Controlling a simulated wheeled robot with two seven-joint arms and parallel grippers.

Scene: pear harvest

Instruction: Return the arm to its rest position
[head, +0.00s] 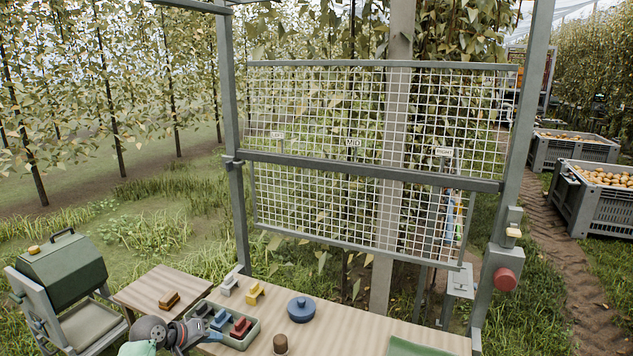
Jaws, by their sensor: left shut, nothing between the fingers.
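My left gripper (197,331) is low in the head view, left of centre, with my arm coming in from the bottom edge. It is shut and empty. It is at the near left edge of a green tray (254,335) holding several blue and red clip-like pieces. I cannot tell whether it touches the tray. My right gripper is not in view.
A wooden table (340,325) carries yellow and white pieces, a blue lidded pot (301,309) and a brown cylinder (280,344). A metal frame with wire mesh (350,120) stands behind it. A red button (505,279) is on the right post. A chair with a green box (62,270) stands left.

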